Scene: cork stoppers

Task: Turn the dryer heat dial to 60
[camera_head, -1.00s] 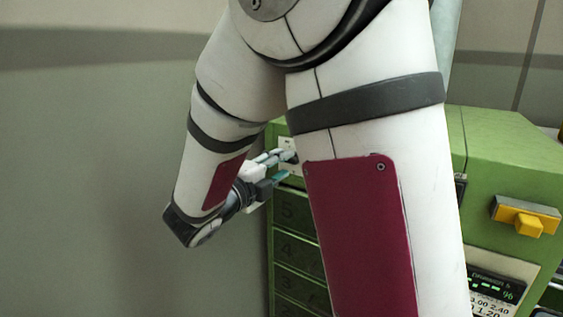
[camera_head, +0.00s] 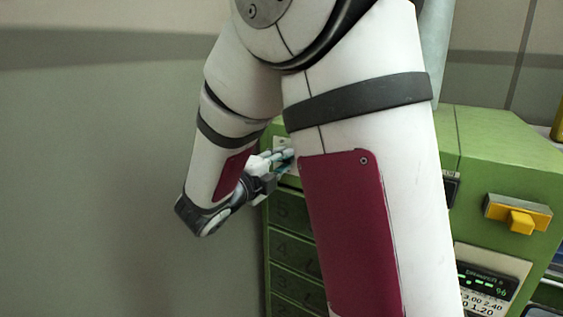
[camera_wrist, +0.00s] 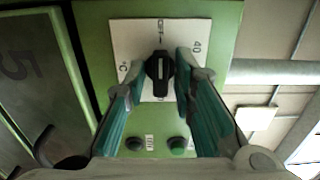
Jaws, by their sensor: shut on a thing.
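The heat dial (camera_wrist: 160,74) is a black knob on a white scale plate (camera_wrist: 127,35) on the dryer's green face. In the wrist view its pale pointer line aims toward the top of the picture. The plate carries "40" at right, a mark like "°C" at left, and small lettering at top that is hard to read. My gripper (camera_wrist: 161,72) has one teal-padded finger on each side of the knob and is shut on it. In the head view my gripper (camera_head: 283,160) is at the dryer's left front, and my arm hides most of the dial.
The green dryer cabinet (camera_head: 490,135) has numbered drawers (camera_head: 292,250) below the dial. A yellow switch (camera_head: 520,220) and a lit display (camera_head: 487,280) are at its right. Two small buttons (camera_wrist: 178,146) sit near the dial. The grey wall at left is clear.

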